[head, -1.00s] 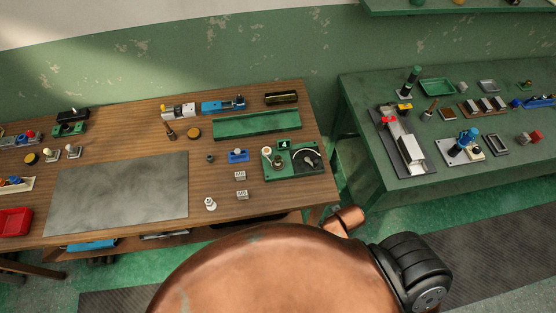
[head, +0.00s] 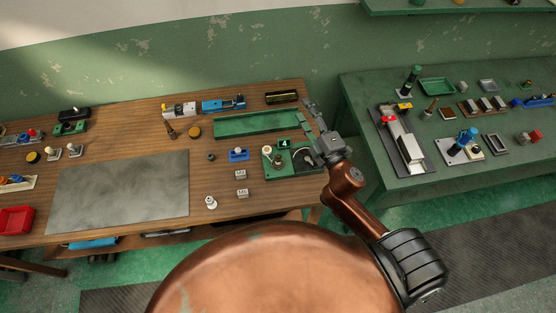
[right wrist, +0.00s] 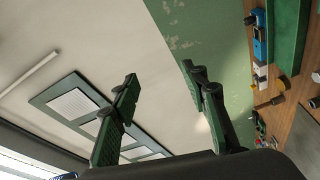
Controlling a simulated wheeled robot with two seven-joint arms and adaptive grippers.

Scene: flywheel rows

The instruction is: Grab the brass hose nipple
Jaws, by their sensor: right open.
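A small brown-gold tapered piece (head: 170,131) stands on the wooden table, left of the green tray; it may be the brass hose nipple, but it is too small to be sure. It seems to show also at the right side of the right wrist view (right wrist: 270,102). My right gripper (head: 314,110) is raised near the wooden table's right edge, well to the right of that piece. In the right wrist view its two fingers (right wrist: 158,76) are spread with nothing between them. My left gripper is not in view.
The long green tray (head: 256,124) and a green device with a dial (head: 290,160) lie near my right gripper. A brass-coloured disc (head: 194,132) lies beside the tapered piece. A grey mat (head: 120,192) is bare. A green table (head: 370,178) stands right, beyond a gap.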

